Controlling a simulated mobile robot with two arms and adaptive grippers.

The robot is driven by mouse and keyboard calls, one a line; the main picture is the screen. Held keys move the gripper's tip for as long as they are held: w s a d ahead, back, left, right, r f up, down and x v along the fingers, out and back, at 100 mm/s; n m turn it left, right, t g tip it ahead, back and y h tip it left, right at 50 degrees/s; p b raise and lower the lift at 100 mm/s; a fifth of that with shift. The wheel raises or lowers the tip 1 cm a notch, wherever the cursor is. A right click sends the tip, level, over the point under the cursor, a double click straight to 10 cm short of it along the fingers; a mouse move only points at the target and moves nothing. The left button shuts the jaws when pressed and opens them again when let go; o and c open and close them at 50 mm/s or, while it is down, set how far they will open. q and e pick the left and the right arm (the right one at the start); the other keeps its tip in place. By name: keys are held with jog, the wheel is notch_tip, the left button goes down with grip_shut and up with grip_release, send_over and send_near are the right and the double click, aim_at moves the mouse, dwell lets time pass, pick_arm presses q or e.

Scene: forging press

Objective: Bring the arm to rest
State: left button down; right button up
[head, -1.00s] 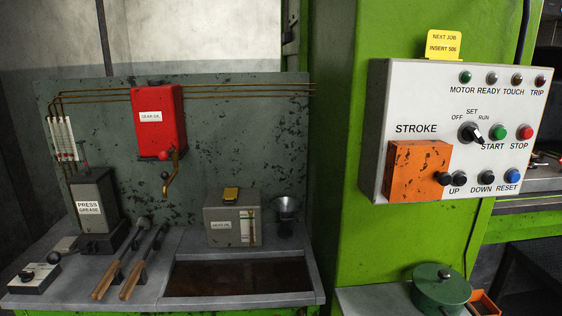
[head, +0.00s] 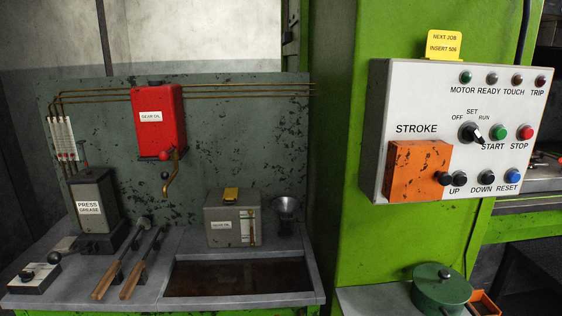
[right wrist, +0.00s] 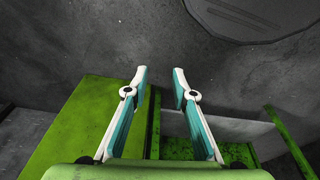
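My right gripper (right wrist: 160,75) shows in the right wrist view. Its two white and teal fingers are apart with nothing between them. Below and around it are green machine surfaces (right wrist: 75,125) and a dark grey floor (right wrist: 100,40). Neither gripper shows in the head view, and my left gripper is in no view.
In the head view, a white control panel (head: 425,110) with an orange cover (head: 415,170) is on the green press (head: 340,150). At left, a bench holds a grease pump (head: 95,205), a grey box (head: 232,220) and two wooden-handled tools (head: 115,270). A green pot (head: 441,287) stands lower right.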

jog(key=s+d+f+g, duration=0.1)
jog(key=s+d+f, duration=0.2)
jog(key=s+f, duration=1.1)
jog(key=shift+s+f, duration=0.3)
jog(key=shift+s, duration=0.9)
